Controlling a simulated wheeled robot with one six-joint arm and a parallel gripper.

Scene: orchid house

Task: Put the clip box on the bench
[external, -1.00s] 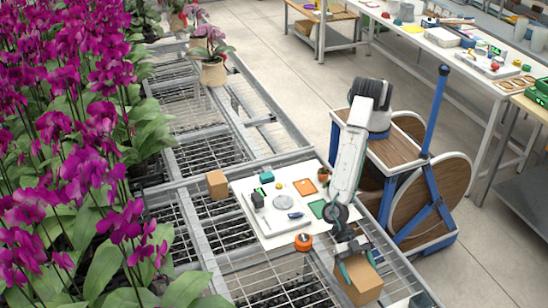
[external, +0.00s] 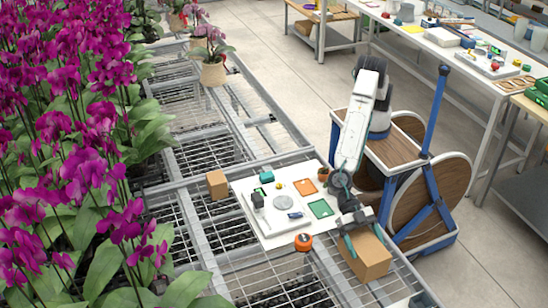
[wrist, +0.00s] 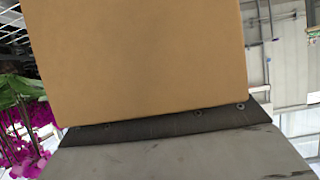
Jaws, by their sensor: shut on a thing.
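The clip box, a plain brown cardboard box (external: 370,258), is between the fingers of my gripper (external: 363,238), at the near right of the bench in the external view. My gripper is shut on it from above. In the wrist view the box (wrist: 140,60) fills the upper middle, against a dark grey pad. The bench (external: 270,276) is a metal frame with wire mesh tops. The box overlaps the bench's right edge in the picture; I cannot tell whether it touches the mesh.
A white board (external: 262,222) with small tools and coloured cards lies on the bench. A smaller brown box (external: 217,184) sits at the board's far left corner. Purple orchids (external: 75,130) line the left. Mesh beyond is mostly bare.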

